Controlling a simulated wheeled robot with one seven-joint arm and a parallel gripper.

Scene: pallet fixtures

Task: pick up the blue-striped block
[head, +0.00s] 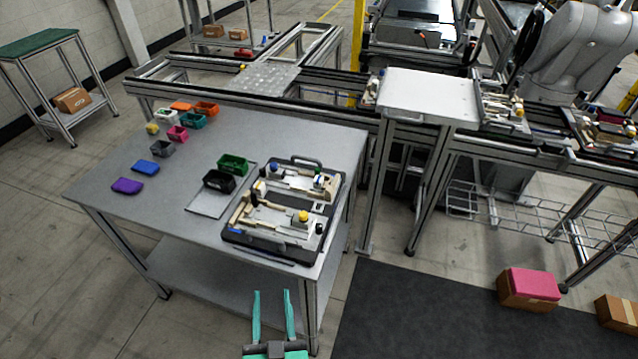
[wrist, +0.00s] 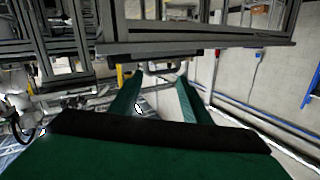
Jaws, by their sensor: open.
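A small pale block with blue on it (head: 259,187) stands at the left side of the pallet fixture (head: 262,247) on the grey table. It looks like the blue-striped block, but it is too small to make out the stripe surely. My gripper (head: 272,294) is open and empty, in front of the table's near right leg and apart from the fixture. Its two teal fingers also show spread in the wrist view (wrist: 158,79). The block cannot be made out in the wrist view.
The grey table (head: 115,211) also holds a green bin (head: 233,164), a black bin (head: 219,181), a blue item (head: 145,167), a purple item (head: 127,186) and several coloured bins farther back. The fixture carries several other parts. A white platform (head: 428,95) stands at right.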

